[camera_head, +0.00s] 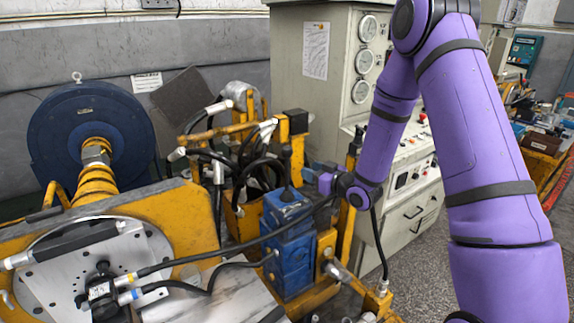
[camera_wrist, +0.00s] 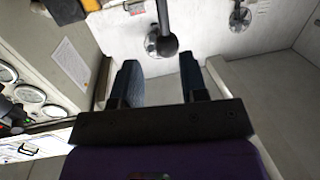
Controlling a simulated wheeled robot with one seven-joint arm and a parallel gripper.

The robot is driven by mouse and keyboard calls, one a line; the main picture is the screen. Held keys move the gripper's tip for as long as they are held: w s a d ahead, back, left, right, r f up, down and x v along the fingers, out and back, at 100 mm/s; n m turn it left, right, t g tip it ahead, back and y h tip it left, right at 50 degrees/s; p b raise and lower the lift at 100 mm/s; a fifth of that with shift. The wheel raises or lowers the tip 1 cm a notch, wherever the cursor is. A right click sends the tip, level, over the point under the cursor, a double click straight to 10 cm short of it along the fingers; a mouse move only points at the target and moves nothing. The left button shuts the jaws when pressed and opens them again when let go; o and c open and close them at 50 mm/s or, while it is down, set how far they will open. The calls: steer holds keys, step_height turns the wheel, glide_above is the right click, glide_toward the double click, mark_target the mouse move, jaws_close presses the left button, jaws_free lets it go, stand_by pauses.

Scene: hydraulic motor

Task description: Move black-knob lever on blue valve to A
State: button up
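The blue valve (camera_head: 288,245) is a stacked block on the yellow frame in the head view. Its lever rises from the top and ends in a black knob (camera_head: 286,151). My gripper (camera_head: 314,174) is just right of the lever, its fingers small and partly unclear there. In the wrist view my gripper (camera_wrist: 160,68) is open, with two dark fingers apart and nothing between them. A black knob on a rod (camera_wrist: 167,45) shows just beyond the fingertips, roughly in line with the gap. No position mark A is readable.
Black hoses (camera_head: 255,165) and yellow framework crowd the left of the valve. A grey cabinet with gauges (camera_head: 362,62) stands behind my arm. A large dark blue wheel (camera_head: 92,135) is at the far left. Grey floor (camera_head: 420,260) is clear at the right.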

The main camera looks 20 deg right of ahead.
mark_target(287, 164)
steer(key=shift+y, duration=0.3)
steer(key=x, duration=0.7)
steer(key=f+x, duration=0.1)
steer(key=x, duration=0.2)
steer(key=shift+w+a+f, duration=0.1)
steer(key=shift+w+a, duration=0.1)
steer(key=shift+w, duration=0.05)
jaws_close()
